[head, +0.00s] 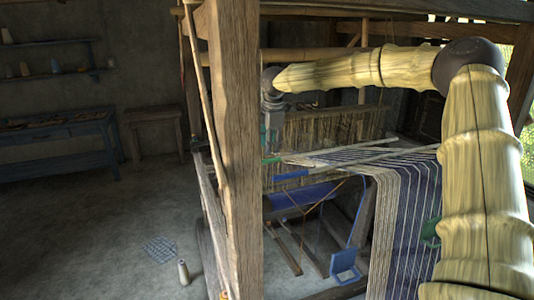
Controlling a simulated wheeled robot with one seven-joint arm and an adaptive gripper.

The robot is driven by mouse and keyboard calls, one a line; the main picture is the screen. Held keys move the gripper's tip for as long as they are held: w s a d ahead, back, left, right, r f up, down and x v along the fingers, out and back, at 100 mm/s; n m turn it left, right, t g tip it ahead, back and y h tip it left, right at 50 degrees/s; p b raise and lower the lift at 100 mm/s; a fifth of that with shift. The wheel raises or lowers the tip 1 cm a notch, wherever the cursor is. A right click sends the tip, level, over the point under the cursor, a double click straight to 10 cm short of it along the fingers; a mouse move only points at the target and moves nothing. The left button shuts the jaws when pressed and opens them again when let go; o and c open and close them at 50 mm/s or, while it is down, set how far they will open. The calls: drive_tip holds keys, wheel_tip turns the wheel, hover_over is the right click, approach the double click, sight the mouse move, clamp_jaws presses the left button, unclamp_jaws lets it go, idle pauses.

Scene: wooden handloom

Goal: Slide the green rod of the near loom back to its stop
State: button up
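The near loom is a large wooden frame whose thick upright post (237,150) stands close in front of me. A short green piece, which looks like the end of the green rod (271,160), shows just right of the post. The rest of it is hidden or too small to make out. My arm reaches in from the right and bends down over the loom. My gripper (270,140) points down beside the post, just above the green piece. Its fingers are too small and partly hidden, so I cannot tell contact or opening.
A blue bar (290,175) lies just below the green piece. Striped blue and white cloth (405,215) hangs at the right, with warp threads behind. A blue box-like object (344,266) is low in the loom. A spool (184,272) stands on the open floor at left.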

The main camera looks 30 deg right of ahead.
sight(266, 161)
drive_tip(key=w+f, duration=0.2)
drive_tip(key=f, duration=0.1)
drive_tip(key=w+f+p, duration=0.1)
drive_tip(key=f, duration=0.1)
drive_tip(key=shift+a+f, duration=0.1)
drive_tip(key=shift+s+f+p, duration=0.3)
drive_tip(key=shift+s+f, duration=0.05)
drive_tip(key=shift+s, duration=0.25)
drive_tip(key=shift+w+f, duration=0.4)
drive_tip(key=shift+w, duration=0.05)
drive_tip(key=shift+s+r, duration=0.2)
drive_tip(key=shift+s, duration=0.05)
drive_tip(key=c, duration=0.8)
drive_tip(key=shift+f, duration=0.1)
clamp_jaws()
